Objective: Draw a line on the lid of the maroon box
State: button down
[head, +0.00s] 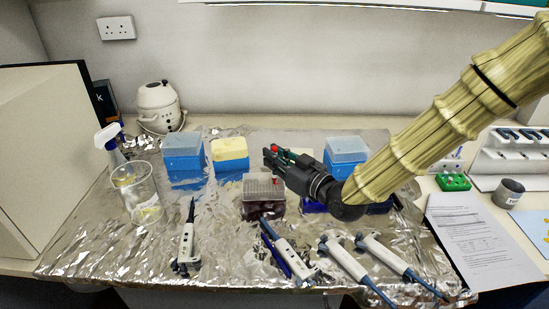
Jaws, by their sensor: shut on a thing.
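The maroon box (263,209) stands near the middle of the foil-covered bench, with a greyish, see-through lid (262,188) on top. My gripper (274,160) reaches in from the right above the back right part of the lid. It is shut on a red thing (275,148), which looks like a marker; the dark fingers hide most of it. No clear line shows on the lid.
Blue tip boxes (183,163) (345,150) and a yellow-lidded one (230,165) stand behind. A beaker (140,195) and spray bottle (110,142) stand left. Several pipettes (186,245) (290,252) lie in front. Paper (468,240) lies right. Foil left of the maroon box is clear.

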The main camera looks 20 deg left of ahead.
aim_at(275, 147)
jog(key=shift+r, duration=0.25)
dwell(0.8)
jog(key=shift+r+p, duration=1.3)
jog(key=shift+r, duration=1.1)
